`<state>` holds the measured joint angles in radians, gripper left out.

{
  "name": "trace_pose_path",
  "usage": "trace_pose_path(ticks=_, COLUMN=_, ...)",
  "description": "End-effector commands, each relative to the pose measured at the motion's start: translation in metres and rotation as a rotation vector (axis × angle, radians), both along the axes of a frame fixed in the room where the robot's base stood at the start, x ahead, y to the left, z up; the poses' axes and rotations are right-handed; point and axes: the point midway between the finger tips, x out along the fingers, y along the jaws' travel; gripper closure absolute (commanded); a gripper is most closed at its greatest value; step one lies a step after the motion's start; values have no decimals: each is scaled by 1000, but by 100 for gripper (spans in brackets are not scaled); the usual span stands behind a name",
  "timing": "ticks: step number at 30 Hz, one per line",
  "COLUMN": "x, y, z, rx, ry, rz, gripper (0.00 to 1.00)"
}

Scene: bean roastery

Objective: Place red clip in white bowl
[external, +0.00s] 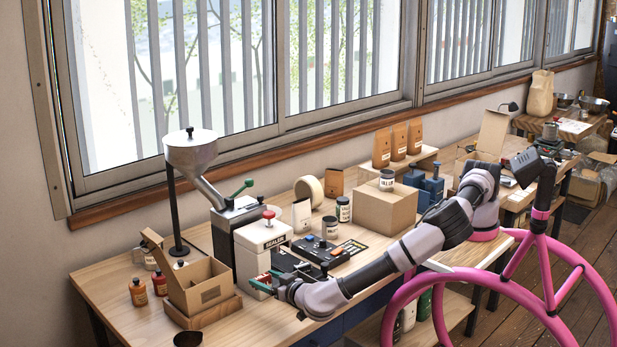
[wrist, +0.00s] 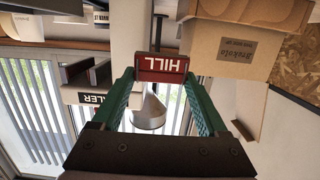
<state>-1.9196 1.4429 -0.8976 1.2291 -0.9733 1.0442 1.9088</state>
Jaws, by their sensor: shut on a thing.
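My gripper (wrist: 161,76) has green fingers and is shut on a red block-like piece lettered HILL, taken to be the red clip (wrist: 162,63). The clip sits between the fingertips in the wrist view. In the external view my gripper (external: 262,284) is low over the front of the bench, beside the white sealer box and right of the open cardboard box. The clip is too small there to make out well. I cannot pick out a white bowl in either view.
The white sealer box (external: 262,245), a metal hopper (external: 190,153) and a black control panel (external: 320,250) crowd the bench.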

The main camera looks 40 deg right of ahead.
Motion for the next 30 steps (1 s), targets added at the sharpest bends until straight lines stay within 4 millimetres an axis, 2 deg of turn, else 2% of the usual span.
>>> trace_pose_path(ticks=13, x=0, y=0, z=-11, rx=0, ry=1, rz=0, gripper=75)
trace_pose_path(ticks=21, x=0, y=0, z=-51, rx=-2, ry=0, rz=2, gripper=75)
trace_pose_path(ticks=26, x=0, y=0, z=-67, rx=0, ry=1, rz=0, gripper=75)
trace_pose_path(ticks=30, x=0, y=0, z=-90, rx=-2, ry=1, rz=2, gripper=75)
